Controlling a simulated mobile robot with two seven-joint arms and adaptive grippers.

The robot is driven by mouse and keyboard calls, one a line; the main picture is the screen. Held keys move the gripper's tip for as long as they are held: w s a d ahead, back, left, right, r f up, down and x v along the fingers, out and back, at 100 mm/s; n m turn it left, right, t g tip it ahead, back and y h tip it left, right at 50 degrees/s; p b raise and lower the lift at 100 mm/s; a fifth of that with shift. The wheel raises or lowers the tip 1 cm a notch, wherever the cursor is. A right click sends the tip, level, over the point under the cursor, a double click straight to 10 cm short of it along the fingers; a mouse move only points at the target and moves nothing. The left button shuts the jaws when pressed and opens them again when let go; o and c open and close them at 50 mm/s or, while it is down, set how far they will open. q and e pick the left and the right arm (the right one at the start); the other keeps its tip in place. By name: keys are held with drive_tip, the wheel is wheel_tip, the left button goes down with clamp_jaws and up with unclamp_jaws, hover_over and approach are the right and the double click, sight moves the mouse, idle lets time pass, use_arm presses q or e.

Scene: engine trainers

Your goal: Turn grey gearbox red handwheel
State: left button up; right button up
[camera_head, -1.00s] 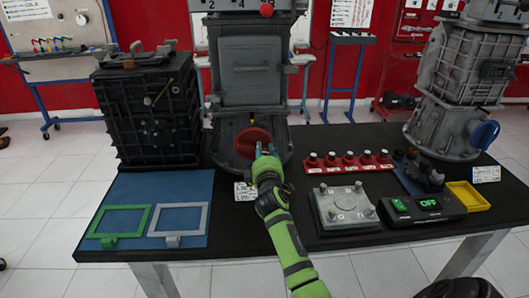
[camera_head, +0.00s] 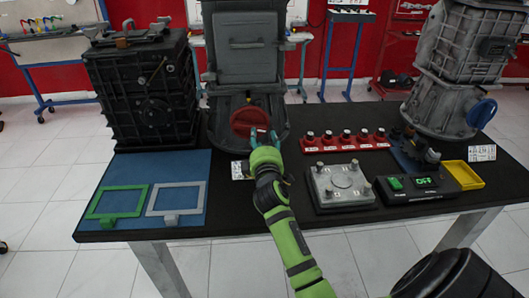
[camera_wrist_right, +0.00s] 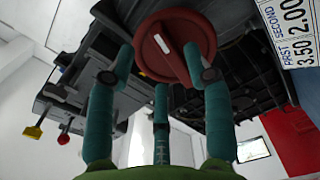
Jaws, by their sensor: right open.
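The red handwheel (camera_head: 243,119) is a round disc with a pale bar mark, low on the front of the grey gearbox (camera_head: 246,62). It also shows large at the top centre of the right wrist view (camera_wrist_right: 174,50). My right gripper (camera_head: 264,134) is open just in front of the wheel's lower right edge in the head view. In the wrist view its teal fingers (camera_wrist_right: 162,75) are spread, and the left and right ones overlap the wheel's sides; I cannot tell whether they touch it. Nothing is held. My left gripper is not in view.
A black gearbox (camera_head: 146,95) stands left, and another grey one with a blue handwheel (camera_head: 481,112) stands right. On the table are a blue mat (camera_head: 190,165), a row of red-based knobs (camera_head: 345,142), a metal plate (camera_head: 342,186), a power box (camera_head: 420,188) and a yellow tray (camera_head: 463,175).

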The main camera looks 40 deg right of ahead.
drive_tip(key=v, duration=0.7)
idle(0.4)
